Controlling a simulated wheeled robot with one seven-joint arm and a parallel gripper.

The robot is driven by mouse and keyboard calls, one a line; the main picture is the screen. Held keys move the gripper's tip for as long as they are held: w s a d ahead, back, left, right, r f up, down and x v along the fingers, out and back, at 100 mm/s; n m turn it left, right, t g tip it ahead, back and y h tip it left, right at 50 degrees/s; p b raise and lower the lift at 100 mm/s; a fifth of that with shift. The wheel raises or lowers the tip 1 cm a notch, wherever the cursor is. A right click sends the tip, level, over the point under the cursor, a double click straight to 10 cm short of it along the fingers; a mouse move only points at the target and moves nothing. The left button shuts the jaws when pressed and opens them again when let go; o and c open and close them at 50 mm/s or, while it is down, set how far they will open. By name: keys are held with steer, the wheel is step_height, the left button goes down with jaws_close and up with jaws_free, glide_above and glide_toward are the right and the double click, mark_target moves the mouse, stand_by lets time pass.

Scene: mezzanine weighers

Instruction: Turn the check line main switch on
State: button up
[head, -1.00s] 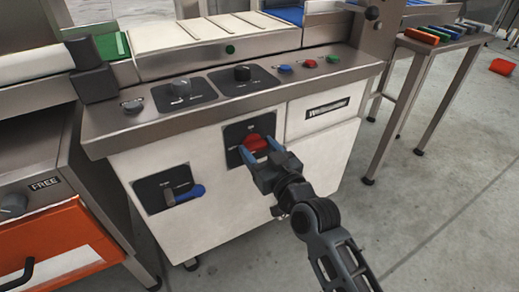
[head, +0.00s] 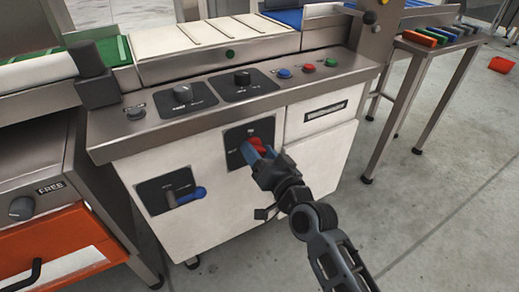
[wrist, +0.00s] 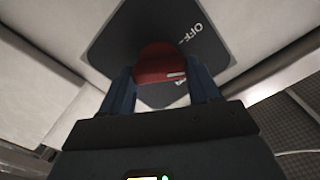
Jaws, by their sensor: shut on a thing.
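The red rotary switch (head: 257,142) sits on a black plate (head: 237,133) on the front of the pale cabinet. My gripper (head: 258,149) is shut on its red knob, with a blue finger on each side. In the wrist view the red knob (wrist: 158,62) is between the blue fingers (wrist: 162,75). The plate there reads OFF to the upper right of the knob. A small white mark shows on the knob's lower right edge, pointing away from OFF. Other lettering near the knob is mostly hidden.
A blue-handled lever (head: 190,195) is on a second black plate at lower left. An orange-fronted unit (head: 55,248) stands at left.

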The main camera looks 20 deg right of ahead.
steer(key=m+p, duration=0.1)
steer(key=m, duration=0.4)
steer(key=shift+d+m, duration=0.1)
steer(key=shift+m, duration=0.2)
steer(key=m, duration=0.2)
steer(key=m+p, duration=0.1)
steer(key=m, duration=0.2)
steer(key=shift+f+m, duration=0.2)
steer(key=shift+m, duration=0.1)
steer(key=o, duration=1.1)
steer(key=shift+c, duration=0.2)
steer(key=s+d, duration=0.1)
steer(key=s, duration=0.6)
steer(key=shift+s, duration=0.35)
